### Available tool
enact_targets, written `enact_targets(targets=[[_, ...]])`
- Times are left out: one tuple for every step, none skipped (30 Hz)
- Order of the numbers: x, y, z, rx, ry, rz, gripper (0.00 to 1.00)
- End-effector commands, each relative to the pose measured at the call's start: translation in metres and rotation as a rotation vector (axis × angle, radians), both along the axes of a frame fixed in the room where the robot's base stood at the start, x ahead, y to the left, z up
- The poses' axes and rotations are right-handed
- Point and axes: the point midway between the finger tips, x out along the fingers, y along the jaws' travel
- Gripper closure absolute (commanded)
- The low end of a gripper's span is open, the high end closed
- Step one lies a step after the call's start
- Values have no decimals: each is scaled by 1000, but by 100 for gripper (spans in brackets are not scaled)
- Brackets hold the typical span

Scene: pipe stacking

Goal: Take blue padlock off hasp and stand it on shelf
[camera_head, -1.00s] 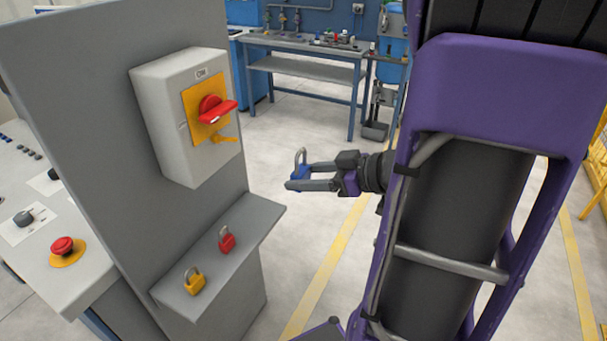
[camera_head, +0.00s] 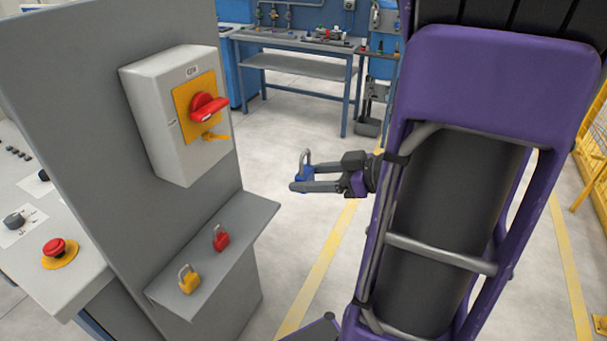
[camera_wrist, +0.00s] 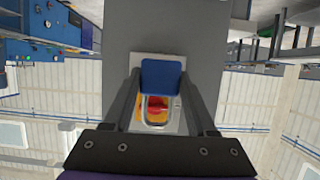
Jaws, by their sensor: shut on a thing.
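The blue padlock (camera_head: 303,171) is held upright, shackle up, between the fingers of my gripper (camera_head: 302,180). It hangs in free air to the right of the grey panel and shelf. In the wrist view the blue padlock body (camera_wrist: 161,78) sits between both fingers, with its shackle framing the red switch behind. The yellow hasp (camera_head: 214,136) is on the switch box below the red handle (camera_head: 208,106) and carries no padlock. The grey shelf (camera_head: 183,258) juts from the panel below the box. My gripper is apart from both shelf and box.
A red padlock (camera_head: 220,238) and a yellow padlock (camera_head: 188,280) stand on the shelf. Bare shelf shows between them and beyond the red one. A control desk with a red button (camera_head: 54,247) is at left. A workbench (camera_head: 298,45) stands far back.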

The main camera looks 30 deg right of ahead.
Motion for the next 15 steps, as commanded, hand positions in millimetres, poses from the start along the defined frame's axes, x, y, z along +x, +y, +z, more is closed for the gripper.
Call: enact_targets(targets=[[-2, -2, 0, 0, 0, -1, 100], [-3, -3, 0, 1, -1, 0, 100], [-5, -4, 0, 0, -1, -1, 100], [-6, -5, 0, 0, -1, -1, 100], [-7, -6, 0, 0, -1, -2, 100], [-9, -7, 0, 0, -1, -2, 100], [-10, -8, 0, -1, 0, -2, 100], [-11, -9, 0, -1, -1, -1, 100], [-13, -10, 0, -1, -1, -1, 100], [-14, -11, 0, -1, -1, -1, 100], [-15, -12, 0, 0, -2, -1, 100], [-17, -13, 0, 0, -2, -1, 100], [-18, -14, 0, 0, -2, -1, 100], [-19, -15, 0, 0, -1, -1, 100], [-21, -16, 0, 0, 0, -1, 100]])
